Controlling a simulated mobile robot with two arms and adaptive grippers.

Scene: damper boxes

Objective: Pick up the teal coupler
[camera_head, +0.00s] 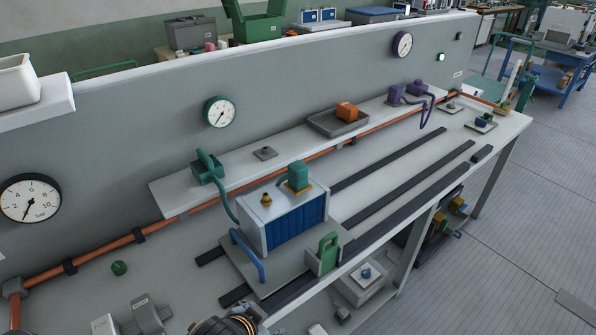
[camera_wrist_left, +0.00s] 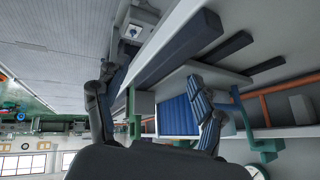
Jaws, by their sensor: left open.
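A teal block-shaped fitting (camera_head: 298,176) stands upright on a yellow base on top of the blue-finned box (camera_head: 297,222). A second teal fitting (camera_head: 207,166), with a teal hose, sits on the left part of the wall ledge. I cannot tell for sure which is the coupler. In the left wrist view, my left gripper (camera_wrist_left: 150,78) is open and empty, its dark fingers spread in front of the blue-finned box (camera_wrist_left: 178,116). A teal piece (camera_wrist_left: 262,145) shows right of the fingers, apart from them. My right gripper is not in view.
A green upright bracket (camera_head: 328,254) stands at the box's front right. A blue bent handle (camera_head: 248,252) is at its left. Dark rails (camera_head: 400,170) run along the bench to the right, with clear surface between. A grey tray (camera_head: 337,121) holds an orange block (camera_head: 347,111) on the ledge.

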